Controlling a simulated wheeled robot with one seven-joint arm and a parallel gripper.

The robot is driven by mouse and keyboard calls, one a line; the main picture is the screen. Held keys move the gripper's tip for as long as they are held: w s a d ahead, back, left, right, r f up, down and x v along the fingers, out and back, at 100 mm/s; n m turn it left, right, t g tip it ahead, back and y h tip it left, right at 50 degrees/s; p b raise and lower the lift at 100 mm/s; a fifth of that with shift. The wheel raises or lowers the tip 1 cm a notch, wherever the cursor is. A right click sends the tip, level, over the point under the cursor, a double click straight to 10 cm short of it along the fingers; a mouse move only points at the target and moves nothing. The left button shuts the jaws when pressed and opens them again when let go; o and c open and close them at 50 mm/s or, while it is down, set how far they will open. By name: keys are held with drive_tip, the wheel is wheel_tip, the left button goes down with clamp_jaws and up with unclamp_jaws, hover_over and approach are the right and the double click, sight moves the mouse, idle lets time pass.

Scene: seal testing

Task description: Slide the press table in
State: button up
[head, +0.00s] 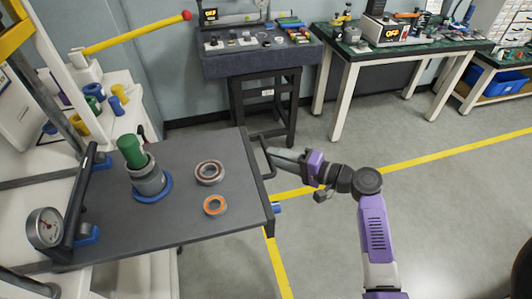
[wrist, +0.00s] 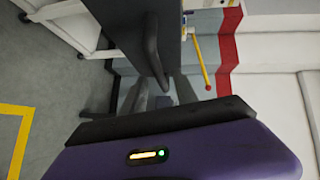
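The press table (head: 110,215) is a dark grey slab that sticks out from the white press frame at the left in the head view. A dark bar handle (head: 271,169) is on its right edge. My gripper (head: 272,153) is at this handle, coming from the right. In the wrist view the table (wrist: 118,45) is seen edge-on, and the handle (wrist: 153,50) reaches down toward the gap between my fingers (wrist: 160,98). The fingers look apart, so the gripper is open. I cannot tell whether they touch the handle.
On the table stand a grey cylinder with a green top (head: 148,175) in a blue ring, and two ring parts (head: 209,172) (head: 215,205). A gauge (head: 45,228) is at its left. Workbenches (head: 345,55) line the back. The floor (head: 430,190) at right is clear.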

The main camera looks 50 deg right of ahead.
drive_tip(key=shift+x, duration=1.9)
clamp_jaws()
